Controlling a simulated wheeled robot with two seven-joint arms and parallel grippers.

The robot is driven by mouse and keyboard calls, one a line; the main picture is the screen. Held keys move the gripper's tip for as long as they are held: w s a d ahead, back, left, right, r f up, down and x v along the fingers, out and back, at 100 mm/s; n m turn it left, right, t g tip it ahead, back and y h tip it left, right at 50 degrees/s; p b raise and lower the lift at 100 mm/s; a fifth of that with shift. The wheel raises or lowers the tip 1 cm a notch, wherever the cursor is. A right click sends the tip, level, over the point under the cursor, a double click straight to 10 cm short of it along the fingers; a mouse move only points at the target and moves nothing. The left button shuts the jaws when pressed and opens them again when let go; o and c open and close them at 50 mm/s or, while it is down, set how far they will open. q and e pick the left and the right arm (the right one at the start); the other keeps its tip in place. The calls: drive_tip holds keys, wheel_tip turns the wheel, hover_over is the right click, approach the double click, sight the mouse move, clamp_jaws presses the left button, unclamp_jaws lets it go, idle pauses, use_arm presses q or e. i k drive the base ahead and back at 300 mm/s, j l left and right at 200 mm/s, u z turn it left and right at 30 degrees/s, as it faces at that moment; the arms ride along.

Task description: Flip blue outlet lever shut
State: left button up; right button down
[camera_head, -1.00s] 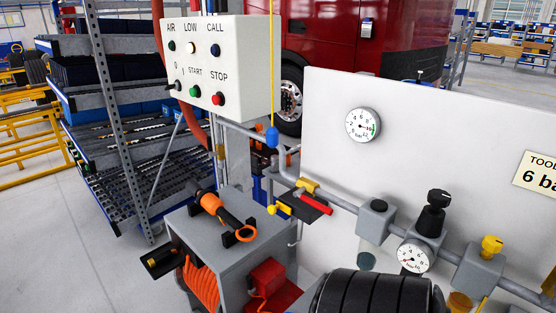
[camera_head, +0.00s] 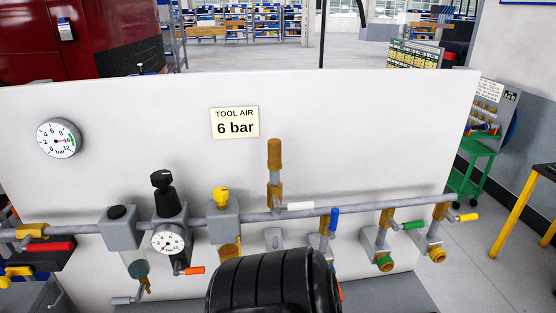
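The blue outlet lever (camera_head: 333,219) is on one of the drops below the grey air pipe (camera_head: 360,206), right of the picture's middle. Its blue handle stands roughly upright, in line with its short drop, and overlaps the pipe in the picture. The lower part of that outlet is partly hidden by a black ribbed shape at the bottom. Neither of my grippers is in view, and nothing touches the blue lever where it shows.
A green lever (camera_head: 413,225) and a yellow lever (camera_head: 466,217) point sideways further right. A white lever (camera_head: 300,206) lies along the pipe to the left. The white panel (camera_head: 370,130) stands behind. A green cart (camera_head: 470,165) stands beyond its right end.

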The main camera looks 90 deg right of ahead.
sight(331, 228)
drive_tip(key=z, duration=0.9)
drive_tip(key=l+z, duration=0.1)
drive_tip(key=z, duration=1.65)
drive_tip(key=i+z, duration=0.1)
drive_tip(key=z, duration=0.35)
